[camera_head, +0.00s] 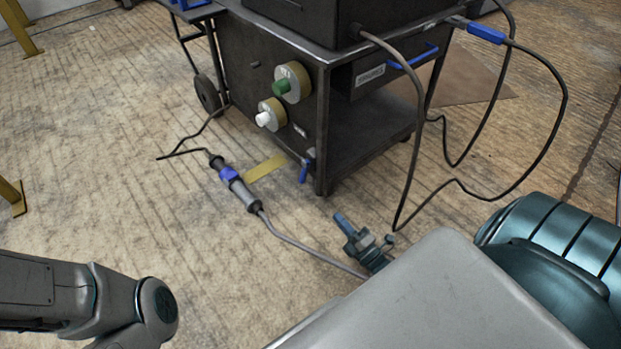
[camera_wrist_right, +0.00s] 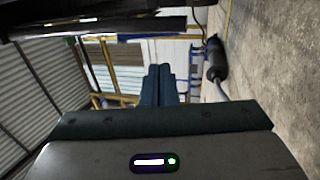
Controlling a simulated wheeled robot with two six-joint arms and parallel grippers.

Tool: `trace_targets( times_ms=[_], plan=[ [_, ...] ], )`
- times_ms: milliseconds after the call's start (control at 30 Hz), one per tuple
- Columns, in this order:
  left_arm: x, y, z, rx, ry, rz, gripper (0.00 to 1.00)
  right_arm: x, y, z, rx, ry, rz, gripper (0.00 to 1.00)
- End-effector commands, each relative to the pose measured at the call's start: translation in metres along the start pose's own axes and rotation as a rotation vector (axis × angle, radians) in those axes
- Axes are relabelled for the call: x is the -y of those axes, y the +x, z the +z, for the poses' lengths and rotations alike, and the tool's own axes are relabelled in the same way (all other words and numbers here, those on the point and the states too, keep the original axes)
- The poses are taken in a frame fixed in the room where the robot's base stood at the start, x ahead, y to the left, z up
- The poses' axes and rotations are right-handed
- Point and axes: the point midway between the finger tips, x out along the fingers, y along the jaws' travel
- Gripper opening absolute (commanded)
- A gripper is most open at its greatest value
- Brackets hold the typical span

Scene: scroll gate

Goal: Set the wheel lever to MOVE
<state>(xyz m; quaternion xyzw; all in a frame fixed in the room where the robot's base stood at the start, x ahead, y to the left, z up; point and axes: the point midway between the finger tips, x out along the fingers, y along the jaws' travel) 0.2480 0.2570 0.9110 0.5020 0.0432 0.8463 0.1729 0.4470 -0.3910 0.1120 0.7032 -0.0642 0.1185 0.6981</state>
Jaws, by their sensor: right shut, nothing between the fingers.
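A dark metal cart (camera_head: 270,110) stands on the floor at the top centre of the head view. A small blue lever (camera_head: 305,171) hangs at the cart's lower front corner and looks like the wheel lever; its markings are too small to read. My right gripper (camera_head: 343,221) is below and right of that lever in the picture, apart from it. Its fingers are shut and empty, and they also show together in the right wrist view (camera_wrist_right: 158,84). The lever cannot be made out in the wrist view. My left arm shows at lower left, but its gripper is out of view.
A cable connector with a blue band (camera_head: 230,175) lies on the floor left of my right gripper. Green (camera_head: 281,87) and white (camera_head: 263,119) knobs sit on the cart's side. Loose black cables loop down at right. Open floor lies at left.

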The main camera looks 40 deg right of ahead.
Motion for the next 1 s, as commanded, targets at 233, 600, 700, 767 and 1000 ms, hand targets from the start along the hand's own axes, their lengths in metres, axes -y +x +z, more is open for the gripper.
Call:
trace_targets(
  times_ms=[233,600,700,767,1000],
  plan=[
    [0.000,0.000,0.000,0.001,0.000,0.000,0.73,-0.001,0.001,0.000,0.000,0.002,0.001,0.00],
    [0.006,-0.019,-0.007,0.025,0.002,0.001,0.73,0.002,0.046,-0.001,-0.001,0.003,0.009,0.00],
    [0.008,-0.029,-0.011,0.031,0.003,0.000,0.73,0.003,0.068,-0.001,-0.001,0.003,0.008,0.00],
    [0.010,-0.034,-0.014,0.030,0.002,0.000,0.73,0.003,0.081,-0.001,-0.001,0.003,0.007,0.00],
    [0.016,-0.053,-0.026,0.031,0.000,-0.001,0.73,0.002,0.122,-0.001,-0.001,0.002,0.006,0.00]
  ],
)
